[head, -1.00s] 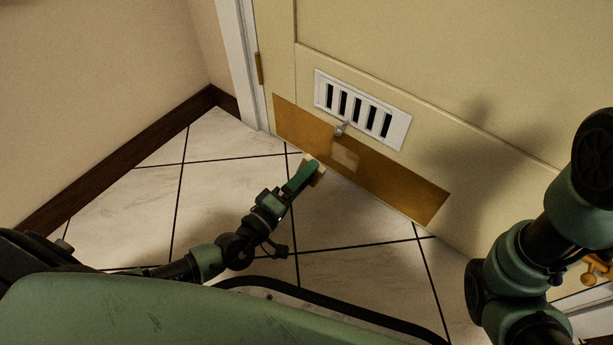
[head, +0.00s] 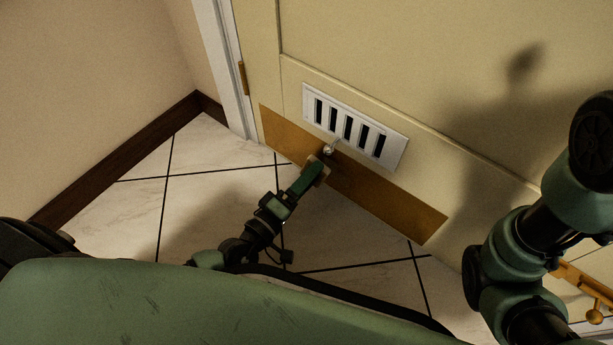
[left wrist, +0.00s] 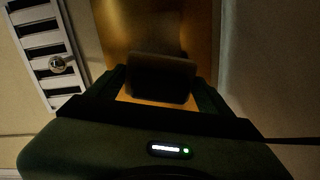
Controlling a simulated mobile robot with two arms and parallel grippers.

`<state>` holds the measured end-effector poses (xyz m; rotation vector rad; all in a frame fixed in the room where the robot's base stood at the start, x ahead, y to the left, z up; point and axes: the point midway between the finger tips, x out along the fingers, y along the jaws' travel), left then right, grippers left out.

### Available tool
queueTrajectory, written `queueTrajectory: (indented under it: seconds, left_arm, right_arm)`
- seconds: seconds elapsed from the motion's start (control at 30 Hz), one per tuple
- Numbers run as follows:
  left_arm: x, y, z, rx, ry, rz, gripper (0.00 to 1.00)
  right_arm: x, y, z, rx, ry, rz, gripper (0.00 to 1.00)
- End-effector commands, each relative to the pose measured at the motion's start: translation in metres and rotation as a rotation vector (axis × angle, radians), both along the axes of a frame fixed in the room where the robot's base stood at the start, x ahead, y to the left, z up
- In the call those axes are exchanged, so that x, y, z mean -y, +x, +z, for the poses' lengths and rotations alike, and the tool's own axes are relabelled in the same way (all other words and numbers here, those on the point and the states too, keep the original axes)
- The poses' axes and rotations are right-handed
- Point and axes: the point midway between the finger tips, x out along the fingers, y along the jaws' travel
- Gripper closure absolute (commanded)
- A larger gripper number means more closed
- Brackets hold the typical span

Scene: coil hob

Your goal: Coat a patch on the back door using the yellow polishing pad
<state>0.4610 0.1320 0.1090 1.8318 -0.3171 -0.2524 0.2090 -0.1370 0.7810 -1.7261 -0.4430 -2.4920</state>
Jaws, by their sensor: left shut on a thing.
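The back door (head: 430,60) is cream, with a brass-coloured plate (head: 390,200) along its bottom. My left gripper (head: 312,174) is shut on the polishing pad (head: 321,164) at the upper-left part of the plate. In the left wrist view the pad (left wrist: 162,78) looks dark and sits between the fingers in front of the plate (left wrist: 150,25). The pad appears to be at the plate's surface, but I cannot tell whether it touches. The paler patch on the plate is not clearly visible now. My right gripper is not in view.
A brass bolt (head: 590,290) is at the lower right. A wall with dark skirting (head: 110,165) stands left. Tiled floor (head: 130,210) is clear.

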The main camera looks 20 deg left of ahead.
Motion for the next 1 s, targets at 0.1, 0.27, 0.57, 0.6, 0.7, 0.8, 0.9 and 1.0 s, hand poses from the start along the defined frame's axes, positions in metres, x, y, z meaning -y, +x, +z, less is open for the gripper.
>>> queueTrajectory:
  seconds: [0.1, 0.27, 0.57, 0.6, 0.7, 0.8, 0.9, 1.0]
  left_arm:
    - [0.0, 0.0, 0.0, 0.0, 0.0, 0.0, 0.84]
    - [0.0, 0.0, 0.0, 0.001, 0.0, 0.0, 0.84]
    - [0.001, 0.002, 0.001, 0.001, 0.0, 0.0, 0.84]
    - [0.001, 0.003, 0.001, 0.001, 0.0, 0.0, 0.84]
    - [0.002, 0.005, 0.001, 0.001, 0.0, 0.0, 0.84]
    - [0.002, 0.006, 0.0, 0.001, 0.0, 0.0, 0.84]
    - [0.003, 0.008, 0.0, 0.0, 0.0, 0.0, 0.84]
    - [0.004, 0.01, 0.0, 0.0, 0.0, 0.001, 0.84]
  right_arm:
    - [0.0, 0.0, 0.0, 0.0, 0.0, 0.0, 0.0]
    - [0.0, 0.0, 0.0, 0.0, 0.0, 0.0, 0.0]
    - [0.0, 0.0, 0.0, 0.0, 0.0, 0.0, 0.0]
    - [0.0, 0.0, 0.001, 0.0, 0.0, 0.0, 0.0]
    - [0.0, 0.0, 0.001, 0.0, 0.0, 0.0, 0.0]
    - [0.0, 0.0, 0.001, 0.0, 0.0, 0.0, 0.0]
    - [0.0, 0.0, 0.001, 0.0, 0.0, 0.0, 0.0]
    - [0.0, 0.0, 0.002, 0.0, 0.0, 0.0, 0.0]
